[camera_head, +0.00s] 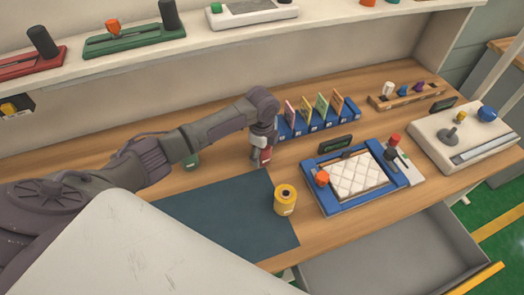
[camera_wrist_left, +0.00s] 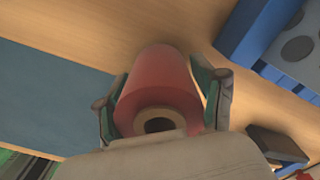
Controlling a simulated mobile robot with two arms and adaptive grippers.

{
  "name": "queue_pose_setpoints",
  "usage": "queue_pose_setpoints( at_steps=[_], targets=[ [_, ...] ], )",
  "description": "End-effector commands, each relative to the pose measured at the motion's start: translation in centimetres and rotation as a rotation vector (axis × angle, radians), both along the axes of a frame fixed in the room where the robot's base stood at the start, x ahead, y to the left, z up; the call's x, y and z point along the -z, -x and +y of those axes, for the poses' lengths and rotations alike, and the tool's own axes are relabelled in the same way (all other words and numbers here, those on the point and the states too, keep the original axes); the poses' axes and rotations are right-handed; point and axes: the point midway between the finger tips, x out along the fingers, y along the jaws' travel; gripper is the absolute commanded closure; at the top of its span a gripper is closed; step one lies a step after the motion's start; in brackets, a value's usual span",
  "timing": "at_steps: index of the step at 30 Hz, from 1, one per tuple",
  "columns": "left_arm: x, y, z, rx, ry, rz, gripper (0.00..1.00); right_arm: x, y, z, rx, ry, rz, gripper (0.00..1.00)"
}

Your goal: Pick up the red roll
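The red roll (camera_head: 265,156) stands on the wooden tabletop just behind the dark blue mat, partly hidden by my left gripper (camera_head: 262,146). In the left wrist view the red roll (camera_wrist_left: 158,85) lies between the two fingers of my left gripper (camera_wrist_left: 160,88), its pale end ring and hole facing the palm. The fingers lie close along both sides and look shut on it. I cannot tell whether the roll is lifted at all. My right gripper is not in view.
A yellow roll (camera_head: 285,201) stands at the right edge of the mat (camera_head: 225,220). A blue card rack (camera_head: 318,124) is close right of the gripper. A blue-framed tray (camera_head: 322,196) stands farther right, above an open drawer (camera_head: 390,255).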

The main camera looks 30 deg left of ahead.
Motion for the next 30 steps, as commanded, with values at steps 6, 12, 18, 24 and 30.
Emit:
queue_pose_setpoints(
  at_steps=[6, 12, 18, 24, 30],
  targets=[
    [0.0, 0.0, 0.0, 0.0, 0.0, 0.001, 0.78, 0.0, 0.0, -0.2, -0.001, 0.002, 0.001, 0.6],
    [-0.1, 0.0, 0.0, 0.0, 0.0, -0.001, 0.8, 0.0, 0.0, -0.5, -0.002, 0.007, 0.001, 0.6],
    [-0.7, -0.1, 0.0, 0.0, 0.0, -0.002, 0.8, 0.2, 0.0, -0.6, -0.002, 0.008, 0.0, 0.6],
    [-3.3, -0.2, 0.0, 0.001, 0.001, -0.005, 0.8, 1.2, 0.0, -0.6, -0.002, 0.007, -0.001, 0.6],
    [-6.1, -1.4, -3.8, 0.004, 0.004, -0.006, 0.8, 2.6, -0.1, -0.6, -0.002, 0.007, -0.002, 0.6]
  ],
)
